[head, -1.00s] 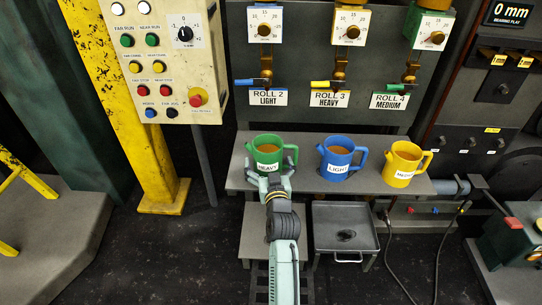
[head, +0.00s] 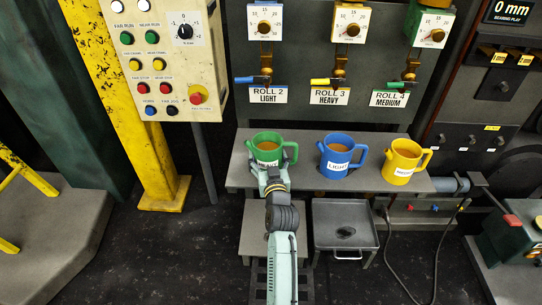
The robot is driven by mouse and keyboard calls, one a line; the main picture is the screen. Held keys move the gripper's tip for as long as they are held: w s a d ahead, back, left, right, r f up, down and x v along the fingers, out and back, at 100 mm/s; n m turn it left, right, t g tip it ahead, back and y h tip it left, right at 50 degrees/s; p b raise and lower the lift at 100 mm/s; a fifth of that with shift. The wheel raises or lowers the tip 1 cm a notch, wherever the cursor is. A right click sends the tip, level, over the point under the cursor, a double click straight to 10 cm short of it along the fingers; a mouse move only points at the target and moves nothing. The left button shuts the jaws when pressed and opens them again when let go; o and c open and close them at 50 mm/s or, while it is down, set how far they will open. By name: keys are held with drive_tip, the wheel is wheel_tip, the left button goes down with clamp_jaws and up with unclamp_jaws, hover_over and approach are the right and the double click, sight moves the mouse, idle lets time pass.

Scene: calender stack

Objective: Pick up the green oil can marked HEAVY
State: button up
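The green oil can (head: 266,142) stands on the grey shelf at the left of a row of cans, with amber liquid inside and its handle to the right. Its white label is partly hidden by my gripper. My gripper (head: 270,172) reaches up from below in the head view, with its fingers drawn in at the two sides of the can's lower body. It looks shut on the can; the exact contact is partly hidden. I see no clear gap between the can and the shelf.
A blue can (head: 337,148) marked LIGHT and a yellow can (head: 402,154) stand to the right on the shelf (head: 309,177). A metal tray (head: 343,218) sits below. Gauges and taps with roll labels (head: 329,96) are behind. A button panel (head: 163,62) is at left.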

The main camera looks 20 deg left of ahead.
sight(266, 141)
drive_tip(key=c, duration=0.8)
drive_tip(key=shift+r, duration=0.1)
drive_tip(key=shift+r, duration=0.1)
drive_tip(key=shift+r+b, duration=0.3)
drive_tip(key=shift+r, duration=1.2)
drive_tip(key=shift+s+d+r+b, duration=0.15)
drive_tip(key=shift+s+r+b, duration=0.25)
drive_tip(key=shift+s, duration=2.25)
drive_tip(key=shift+s+d+r+b, duration=0.15)
drive_tip(key=shift+s+b, duration=0.4)
drive_tip(key=shift+s, duration=2.05)
drive_tip(key=shift+s+d+r+b, duration=0.1)
drive_tip(key=shift+s+r+b, duration=0.3)
drive_tip(key=shift+s, duration=2.25)
